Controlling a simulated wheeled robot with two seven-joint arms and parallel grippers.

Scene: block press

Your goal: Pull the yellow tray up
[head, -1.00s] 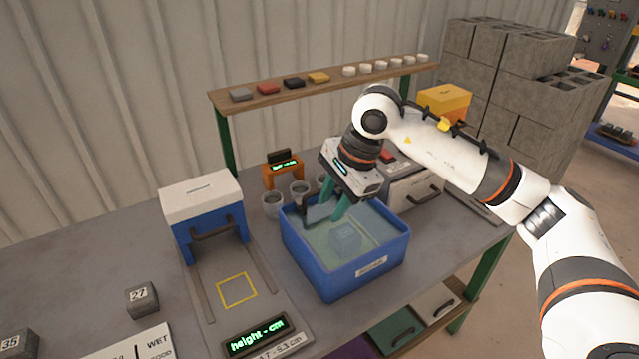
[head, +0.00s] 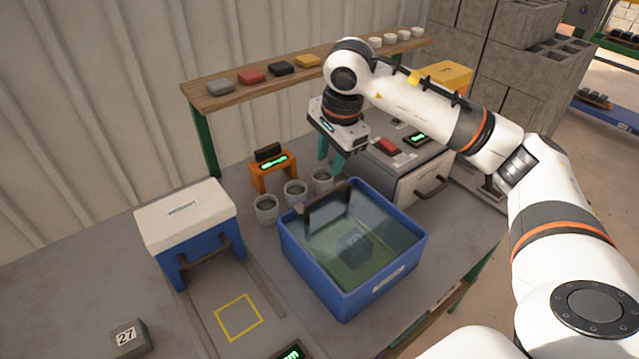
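The blue tub (head: 345,289) holds clear liquid. A yellow-green tray (head: 343,263) lies low in it, seen dimly through the liquid, with a dark grey block (head: 354,246) on it. A dark handle (head: 318,206) stands at the tub's back left side and appears to belong to this tray. My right gripper (head: 332,168), with teal fingers, points down just behind and above the handle. A small gap shows between its fingers, and nothing shows in them. Part of the fingertips is hard to make out. My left gripper is not in view.
Several grey cups (head: 295,193) stand close behind the tub. A white and blue press (head: 188,222) with a handle is to its left. A grey-white machine (head: 412,178) stands behind right. A wooden shelf (head: 235,93) runs above the back. Block 27 (head: 129,338) lies front left.

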